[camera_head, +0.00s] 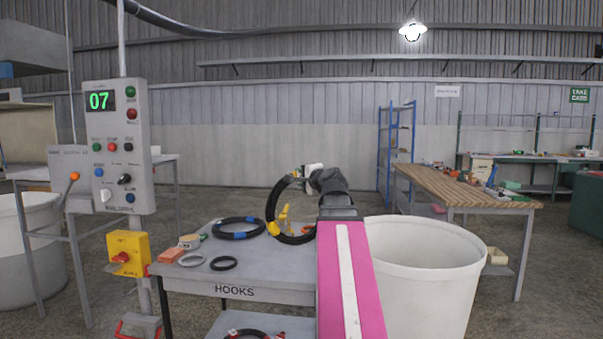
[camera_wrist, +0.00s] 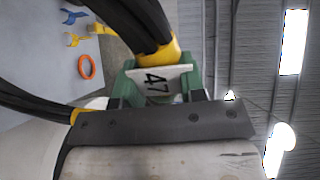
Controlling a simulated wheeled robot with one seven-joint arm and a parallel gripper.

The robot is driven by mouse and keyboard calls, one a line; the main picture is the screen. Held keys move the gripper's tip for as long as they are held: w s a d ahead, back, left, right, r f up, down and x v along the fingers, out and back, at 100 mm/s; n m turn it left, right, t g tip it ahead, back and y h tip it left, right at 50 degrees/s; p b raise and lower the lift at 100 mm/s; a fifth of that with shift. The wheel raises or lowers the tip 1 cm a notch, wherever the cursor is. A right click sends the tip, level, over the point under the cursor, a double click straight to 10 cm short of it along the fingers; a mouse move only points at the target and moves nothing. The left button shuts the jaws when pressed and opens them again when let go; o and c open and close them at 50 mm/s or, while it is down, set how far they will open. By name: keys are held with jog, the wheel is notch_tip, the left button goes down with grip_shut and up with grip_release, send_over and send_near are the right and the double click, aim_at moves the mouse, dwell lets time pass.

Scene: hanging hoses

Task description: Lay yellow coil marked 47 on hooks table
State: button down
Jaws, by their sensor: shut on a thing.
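A black hose coil with yellow bands (camera_head: 272,205) hangs from my gripper (camera_head: 312,172) over the back right of the table labelled HOOKS (camera_head: 275,273). In the wrist view my gripper (camera_wrist: 160,82) is shut on the coil (camera_wrist: 135,20) near a yellow band, and a white tag reading 47 (camera_wrist: 158,85) shows between the green fingers. The coil is upright; its lowest part is close to the tabletop, and I cannot tell whether it touches. My arm hides the table's right side.
On the table lie a blue-banded black coil (camera_head: 238,228), a grey ring (camera_head: 192,260), a small black ring (camera_head: 223,264), an orange block (camera_head: 170,256) and an orange ring (camera_wrist: 86,67). A white bin (camera_head: 430,285) stands right. A control post (camera_head: 118,150) stands left. The table's front middle is clear.

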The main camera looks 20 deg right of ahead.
jog(key=shift+f, duration=4.35)
jog(key=g+h, duration=0.3)
jog(key=g, duration=1.3)
send_over(271, 246)
jog(key=shift+d+f, duration=0.1)
jog(key=shift+f, duration=9.4)
jog(key=shift+w+f+g, duration=0.15)
jog(key=shift+f+g, duration=0.3)
jog(key=shift+f, duration=0.35)
jog(key=shift+w+f+g, duration=0.1)
jog(key=shift+f+g, duration=0.35)
jog(key=shift+f, duration=0.35)
